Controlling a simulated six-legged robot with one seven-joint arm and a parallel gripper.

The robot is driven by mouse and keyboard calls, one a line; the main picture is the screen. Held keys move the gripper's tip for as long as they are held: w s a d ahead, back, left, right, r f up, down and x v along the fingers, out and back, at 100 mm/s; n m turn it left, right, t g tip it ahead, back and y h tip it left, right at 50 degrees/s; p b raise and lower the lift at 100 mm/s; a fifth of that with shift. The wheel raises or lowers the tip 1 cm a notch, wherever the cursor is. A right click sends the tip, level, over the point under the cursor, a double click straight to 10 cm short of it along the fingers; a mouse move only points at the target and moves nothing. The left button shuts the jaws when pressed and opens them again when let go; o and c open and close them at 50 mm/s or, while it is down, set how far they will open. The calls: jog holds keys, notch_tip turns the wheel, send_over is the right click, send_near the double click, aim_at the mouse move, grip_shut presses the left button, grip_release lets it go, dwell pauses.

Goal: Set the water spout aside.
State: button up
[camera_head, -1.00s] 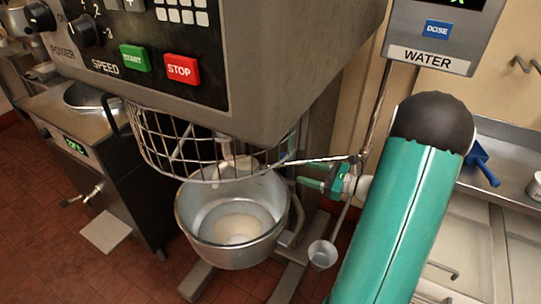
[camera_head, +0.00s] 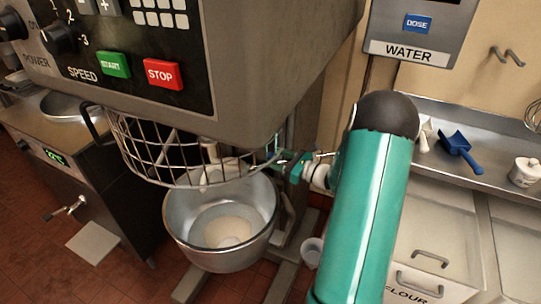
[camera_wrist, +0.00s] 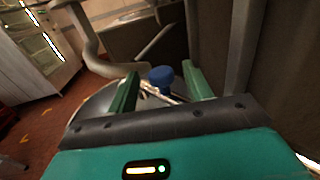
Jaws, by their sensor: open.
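The water spout (camera_head: 325,155) is a thin metal tube at the right edge of the mixer's wire guard (camera_head: 190,155). My arm hides most of it in the head view. My gripper (camera_head: 283,160) is beside the guard, above the right rim of the mixing bowl (camera_head: 180,237). In the wrist view my gripper (camera_wrist: 161,88) is open, with its two green fingers apart. A blue knob (camera_wrist: 160,77) on a thin metal piece, perhaps part of the spout, shows between or just beyond the fingers. I cannot tell whether they touch it.
The mixer body (camera_head: 265,70) hangs above and left of my gripper. The WATER dosing box (camera_head: 420,30) is at upper right. A small cup (camera_head: 312,250) is low beside the bowl, partly behind my arm. A blue scoop (camera_head: 457,146) lies on the right counter.

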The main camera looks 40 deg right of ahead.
jog(key=shift+x, duration=1.3)
jog(key=shift+c, duration=0.2)
grip_shut()
jog(key=shift+s, duration=0.1)
